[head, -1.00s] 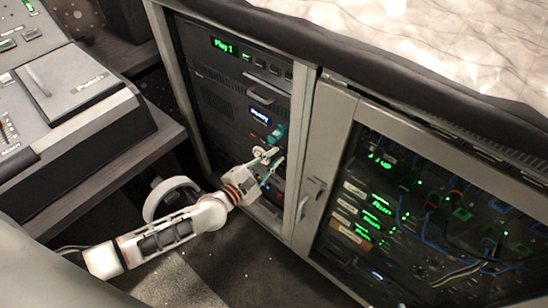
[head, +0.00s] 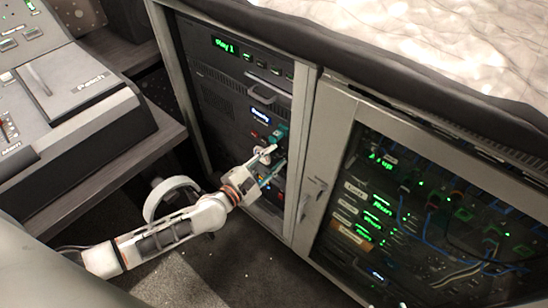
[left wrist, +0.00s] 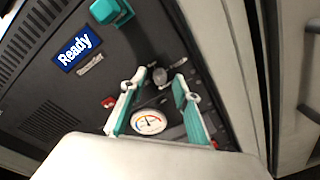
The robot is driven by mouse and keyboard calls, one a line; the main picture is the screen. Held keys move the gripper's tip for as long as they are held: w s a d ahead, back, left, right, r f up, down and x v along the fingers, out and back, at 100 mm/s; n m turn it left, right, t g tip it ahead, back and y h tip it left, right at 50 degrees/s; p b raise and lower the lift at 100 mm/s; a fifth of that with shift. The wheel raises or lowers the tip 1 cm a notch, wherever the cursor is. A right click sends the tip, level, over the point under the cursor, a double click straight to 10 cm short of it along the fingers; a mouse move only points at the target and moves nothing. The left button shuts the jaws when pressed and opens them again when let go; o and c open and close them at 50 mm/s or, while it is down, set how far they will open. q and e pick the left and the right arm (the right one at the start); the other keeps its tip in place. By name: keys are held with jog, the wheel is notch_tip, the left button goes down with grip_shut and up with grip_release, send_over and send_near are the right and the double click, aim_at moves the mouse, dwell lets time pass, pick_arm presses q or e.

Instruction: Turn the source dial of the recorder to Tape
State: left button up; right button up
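The recorder (head: 225,105) is a dark panel in the open left bay of the cabinet, with a blue "Ready" display (left wrist: 76,49). In the left wrist view a small grey knob (left wrist: 160,77) stands out from the panel; I cannot read its marking or setting. My left gripper (head: 275,156) is at the panel, just below a teal part (head: 281,134). In the left wrist view the gripper (left wrist: 160,76) is open, its teal-padded fingers on either side of the grey knob, and contact cannot be told. A white round gauge with a coloured arc (left wrist: 149,122) shows between the fingers. My right gripper is not in view.
The teal block (left wrist: 112,12) juts out above the knob. A red button (left wrist: 109,102) is left of the fingers. The cabinet's metal frame post (head: 304,150) stands close on the right. A mixing console (head: 70,95) sits on a desk at left.

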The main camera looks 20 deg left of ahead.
pick_arm(q)
jog(key=v, duration=1.1)
jog(key=shift+s+a, duration=0.15)
jog(key=shift+s, duration=0.15)
